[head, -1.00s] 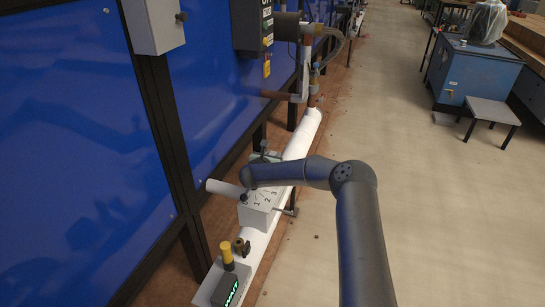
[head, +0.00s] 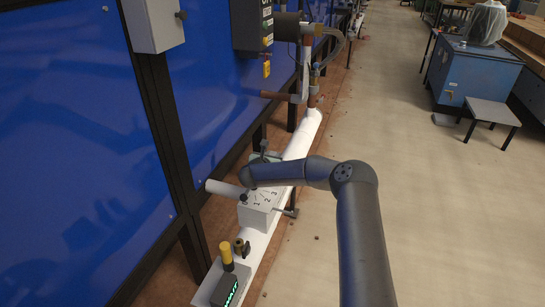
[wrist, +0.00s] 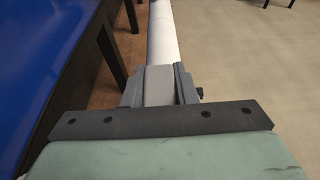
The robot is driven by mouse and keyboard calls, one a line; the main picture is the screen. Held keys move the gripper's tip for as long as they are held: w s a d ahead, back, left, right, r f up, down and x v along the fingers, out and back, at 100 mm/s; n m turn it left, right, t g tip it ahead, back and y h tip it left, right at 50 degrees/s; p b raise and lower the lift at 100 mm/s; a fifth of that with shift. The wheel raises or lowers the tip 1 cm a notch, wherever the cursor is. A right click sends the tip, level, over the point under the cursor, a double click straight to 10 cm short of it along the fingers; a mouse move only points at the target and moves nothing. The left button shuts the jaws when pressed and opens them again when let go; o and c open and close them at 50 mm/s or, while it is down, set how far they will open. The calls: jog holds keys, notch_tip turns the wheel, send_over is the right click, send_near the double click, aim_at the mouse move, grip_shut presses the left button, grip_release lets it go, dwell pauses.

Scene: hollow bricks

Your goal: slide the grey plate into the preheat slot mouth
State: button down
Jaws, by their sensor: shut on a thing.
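In the wrist view my gripper (wrist: 160,90) shows as two dark grey jaws, one on each side of a grey plate (wrist: 159,86). The jaws are shut on the plate, whose flat face shows between them. A dark bolted bar and a pale green body fill the foreground below. In the head view the end of my arm is over the white pipe, behind the numbered box; the plate cannot be made out there. I cannot pick out the preheat slot mouth in either view.
A numbered box (head: 260,211) sits on the white pipe (head: 303,135), with a side lever. A yellow-capped valve (head: 227,255) and a dark box with a green display (head: 226,289) stand nearer. Blue panels (head: 75,150) line the left. Open floor (head: 430,220) lies right.

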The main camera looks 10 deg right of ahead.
jog(key=shift+f+b, duration=1.7)
jog(key=shift+f, duration=0.25)
jog(key=shift+r, duration=0.2)
jog(key=shift+r, duration=1.45)
jog(key=shift+b, duration=0.95)
dwell(0.9)
jog(key=shift+f+b, duration=1.5)
jog(key=shift+f, duration=0.1)
jog(key=c, duration=1.1)
grip_release()
jog(key=p+v, duration=0.1)
jog(key=v, duration=1.6)
jog(key=shift+s+a, duration=0.15)
jog(key=shift+s, duration=0.05)
